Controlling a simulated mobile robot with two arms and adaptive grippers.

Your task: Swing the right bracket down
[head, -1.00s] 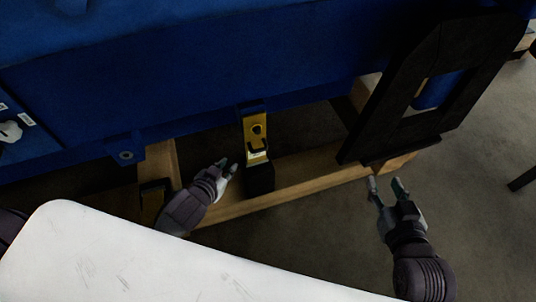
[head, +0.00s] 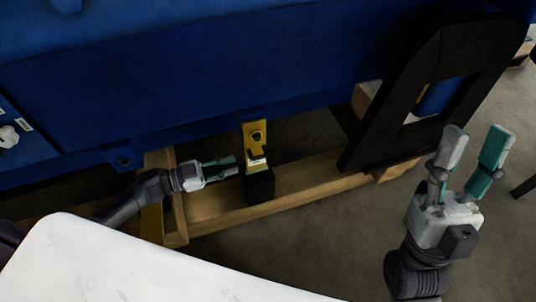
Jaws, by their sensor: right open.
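A yellow bracket (head: 253,135) stands upright under the lower edge of the blue engine body, with a black block (head: 260,185) at its foot. I cannot tell for sure that it is the right bracket. My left gripper (head: 236,167) is just left of the bracket's lower end, fingers pointing right and a little apart, with nothing seen between them. Whether its tips touch the bracket is unclear. My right gripper (head: 475,145) is open and empty, fingers pointing up, in front of the floor at the right.
The blue engine body (head: 200,90) fills the upper view above a wooden frame (head: 225,205). A black frame-shaped part (head: 390,115) stands at the right, left of my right gripper. Bare floor lies at lower right.

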